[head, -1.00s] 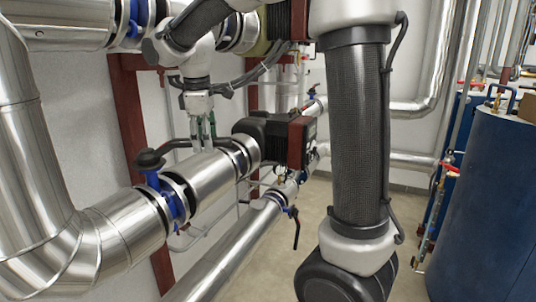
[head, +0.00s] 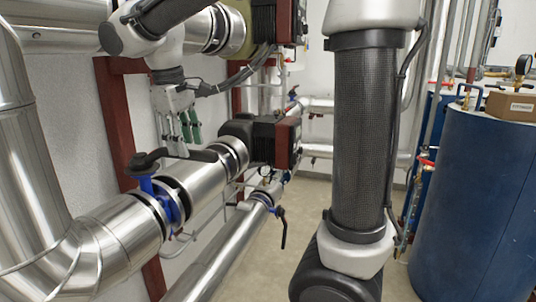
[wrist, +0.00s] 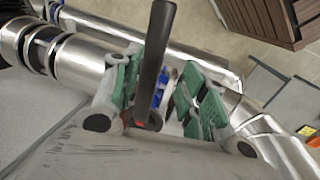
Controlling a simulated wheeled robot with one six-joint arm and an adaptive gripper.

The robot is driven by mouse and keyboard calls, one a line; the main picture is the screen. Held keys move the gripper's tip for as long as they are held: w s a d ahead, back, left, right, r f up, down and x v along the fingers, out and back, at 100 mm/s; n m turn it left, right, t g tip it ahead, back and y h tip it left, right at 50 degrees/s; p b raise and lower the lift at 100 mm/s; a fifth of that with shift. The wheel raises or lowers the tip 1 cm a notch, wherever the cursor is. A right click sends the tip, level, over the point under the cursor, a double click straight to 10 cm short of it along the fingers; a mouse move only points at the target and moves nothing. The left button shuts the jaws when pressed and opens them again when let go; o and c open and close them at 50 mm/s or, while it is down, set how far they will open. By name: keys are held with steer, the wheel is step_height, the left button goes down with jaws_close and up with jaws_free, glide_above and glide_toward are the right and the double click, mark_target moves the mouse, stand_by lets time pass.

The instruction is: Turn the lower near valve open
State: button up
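The lower near valve has a blue body (head: 167,203) on the lower silver pipe and a black lever (head: 197,154) pointing right from its top in the head view. My gripper (head: 190,148) comes down from above, its green-padded fingers at the lever. In the wrist view the black lever (wrist: 154,60) runs upright in the picture, between the finger pads of my gripper (wrist: 162,95). The fingers stand apart, with space visible beside the lever. Blue valve parts (wrist: 160,86) show behind it. Exact contact with the lever cannot be told.
A black and red-brown pump unit (head: 262,140) sits farther along the pipe. A lower pipe carries another black-handled valve (head: 282,228). A red-brown post (head: 120,125) stands behind the valve. A blue tank (head: 475,190) stands at the right. Floor between is open.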

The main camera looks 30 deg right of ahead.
step_height(320, 180, up, 5)
steer(key=s+d+f+m+t+y, duration=0.1)
steer(key=s+d+f+m, duration=0.1)
steer(key=s+d, duration=0.5)
steer(key=s+d+f+m+t, duration=0.1)
steer(key=s+d+f+m, duration=0.2)
steer(key=s+d+f, duration=0.2)
steer(key=shift+s+d+y, duration=0.4)
steer(key=shift+s+d, duration=0.65)
steer(key=shift+s, duration=0.2)
